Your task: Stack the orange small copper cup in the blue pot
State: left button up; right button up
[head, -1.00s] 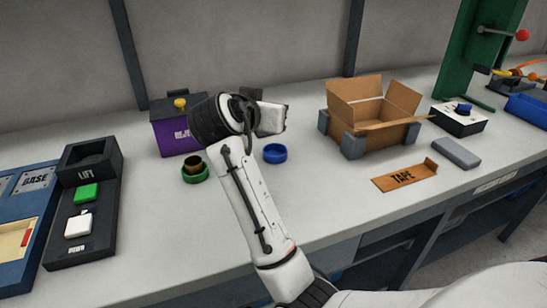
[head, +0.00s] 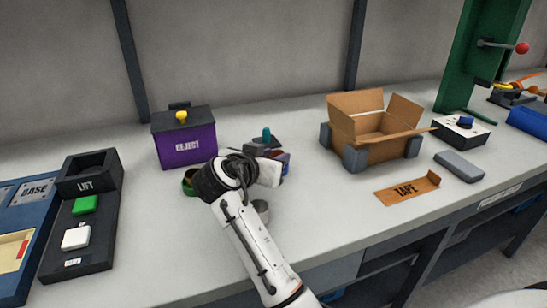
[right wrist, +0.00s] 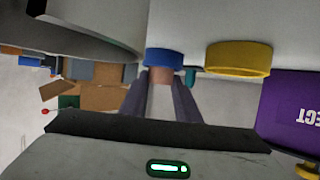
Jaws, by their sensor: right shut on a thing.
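My right gripper (head: 281,160) is low over the bench, its fingers coming down near the blue pot (head: 287,169), which it mostly hides in the head view. In the upside-down right wrist view, the fingers (right wrist: 160,92) are shut on a small orange-copper cup (right wrist: 160,76). The cup lines up with the blue pot (right wrist: 163,56) and meets its edge in the picture. I cannot tell whether it is inside the pot or just above it. My left gripper is not in view.
A green pot (head: 187,184) is left of my gripper and a grey pot (head: 262,207) is in front. A yellow pot (right wrist: 238,58) shows beside the blue one. The purple reject box (head: 187,141), teal-handled item (head: 267,134) and open carton (head: 375,137) stand behind and right.

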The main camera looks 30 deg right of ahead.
jog(key=shift+f, duration=0.3)
jog(key=o, duration=1)
jog(key=shift+r, duration=0.6)
jog(key=v, duration=0.7)
jog(key=shift+s+a+f, duration=0.1)
jog(key=shift+a, duration=0.15)
